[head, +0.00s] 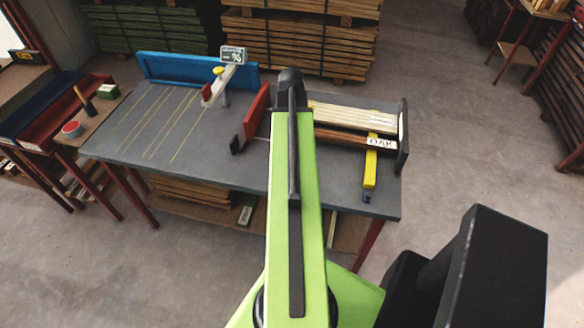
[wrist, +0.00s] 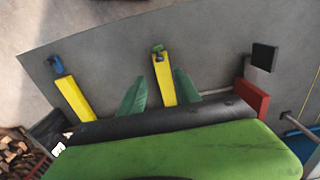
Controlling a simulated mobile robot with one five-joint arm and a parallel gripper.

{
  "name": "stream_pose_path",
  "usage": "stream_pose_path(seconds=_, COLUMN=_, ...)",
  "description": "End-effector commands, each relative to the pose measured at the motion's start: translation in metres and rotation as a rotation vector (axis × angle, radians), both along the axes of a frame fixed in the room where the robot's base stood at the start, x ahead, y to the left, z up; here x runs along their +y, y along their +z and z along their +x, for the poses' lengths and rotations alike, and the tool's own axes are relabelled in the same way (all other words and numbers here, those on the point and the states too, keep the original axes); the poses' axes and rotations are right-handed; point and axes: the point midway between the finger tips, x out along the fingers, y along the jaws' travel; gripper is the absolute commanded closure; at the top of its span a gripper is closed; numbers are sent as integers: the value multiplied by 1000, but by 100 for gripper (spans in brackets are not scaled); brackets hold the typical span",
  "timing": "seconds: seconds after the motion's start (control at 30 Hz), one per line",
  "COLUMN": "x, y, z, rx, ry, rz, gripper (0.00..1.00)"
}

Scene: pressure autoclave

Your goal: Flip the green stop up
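In the wrist view, a yellow bar with a small green end piece (wrist: 158,49), the green stop, lies on the grey table top, pointing away from my gripper. My gripper (wrist: 160,75) shows as two dark green fingers, spread apart, one on each side of this yellow bar. Nothing is held between them; whether they touch the bar or hover above it I cannot tell. A second yellow bar with a blue end (wrist: 56,65) lies to the left; it also shows in the head view (head: 371,165). In the head view my arm hides the green stop and my gripper.
The grey table (head: 130,130) carries a red plate (head: 257,112), a blue fence (head: 170,69), a sign (head: 233,55) and boards with an OAK label (head: 380,142). A side bench (head: 95,120) stands left.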

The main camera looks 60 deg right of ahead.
Motion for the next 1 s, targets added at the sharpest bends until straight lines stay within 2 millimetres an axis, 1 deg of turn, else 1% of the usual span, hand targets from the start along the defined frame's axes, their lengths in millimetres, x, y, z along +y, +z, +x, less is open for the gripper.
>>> stream_pose_path(seconds=0.03, x=0, y=-23, z=0, rx=0, ry=0, rz=0, gripper=60)
stream_pose_path(seconds=0.4, x=0, y=-98, z=0, rx=0, ry=0, rz=0, gripper=60)
stream_pose_path(seconds=0.5, x=0, y=-114, z=0, rx=0, ry=0, rz=0, gripper=60)
stream_pose_path(seconds=0.63, x=0, y=-122, z=0, rx=0, ry=0, rz=0, gripper=60)
stream_pose_path(seconds=0.87, x=0, y=-120, z=0, rx=0, ry=0, rz=0, gripper=60)
stream_pose_path(seconds=0.9, x=0, y=-120, z=0, rx=0, ry=0, rz=0, gripper=62)
stream_pose_path(seconds=1.0, x=0, y=-120, z=0, rx=0, ry=-1, rz=0, gripper=75)
